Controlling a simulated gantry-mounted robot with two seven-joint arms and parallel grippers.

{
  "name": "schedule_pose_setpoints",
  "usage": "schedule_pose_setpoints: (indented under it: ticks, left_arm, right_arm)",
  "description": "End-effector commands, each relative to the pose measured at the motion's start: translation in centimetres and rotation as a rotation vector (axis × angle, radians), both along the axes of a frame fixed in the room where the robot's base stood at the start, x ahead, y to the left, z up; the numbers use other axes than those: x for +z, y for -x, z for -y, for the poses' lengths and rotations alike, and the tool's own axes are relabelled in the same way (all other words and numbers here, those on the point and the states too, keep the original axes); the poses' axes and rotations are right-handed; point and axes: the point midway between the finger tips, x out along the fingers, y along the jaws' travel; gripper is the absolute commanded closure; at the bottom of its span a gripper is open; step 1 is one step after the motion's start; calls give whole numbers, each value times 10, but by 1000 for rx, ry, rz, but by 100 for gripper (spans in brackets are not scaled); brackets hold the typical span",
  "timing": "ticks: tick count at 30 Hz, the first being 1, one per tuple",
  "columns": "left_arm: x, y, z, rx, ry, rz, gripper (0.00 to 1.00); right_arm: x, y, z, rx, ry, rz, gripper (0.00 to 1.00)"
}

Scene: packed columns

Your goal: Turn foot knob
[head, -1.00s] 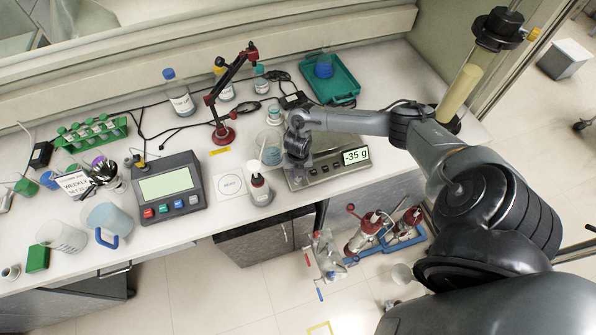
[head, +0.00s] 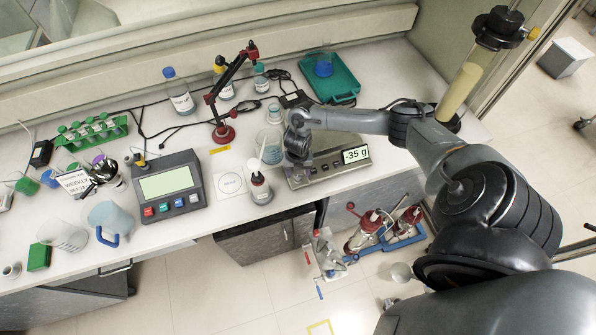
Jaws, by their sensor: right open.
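The balance (head: 327,168), a flat metal-topped scale whose display (head: 355,155) reads -35 g, stands at the front edge of the bench. My right gripper (head: 297,158) is open at the balance's left end, pointing down, with its arm coming in from the right. I cannot make out a foot knob; the gripper and the balance body cover that corner. I cannot tell whether the fingers touch anything. My left gripper is not in view.
A grey instrument (head: 168,187) stands further left. A green tray (head: 340,88) lies behind the balance.

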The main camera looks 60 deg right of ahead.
Motion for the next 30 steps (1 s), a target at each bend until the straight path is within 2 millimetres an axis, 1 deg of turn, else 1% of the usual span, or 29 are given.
schedule_pose_setpoints:
  ticks: [5,8,21,25,30]
  left_arm:
    - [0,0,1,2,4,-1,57]
    - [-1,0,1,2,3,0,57]
    - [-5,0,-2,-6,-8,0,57]
    - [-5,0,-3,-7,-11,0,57]
    - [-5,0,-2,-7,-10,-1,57]
  right_arm:
    - [6,0,1,0,0,1,40]
    - [17,-1,0,1,-1,3,40]
    - [89,0,1,2,2,2,40]
    - [101,0,0,2,0,1,40]
    - [108,0,0,-1,0,0,40]
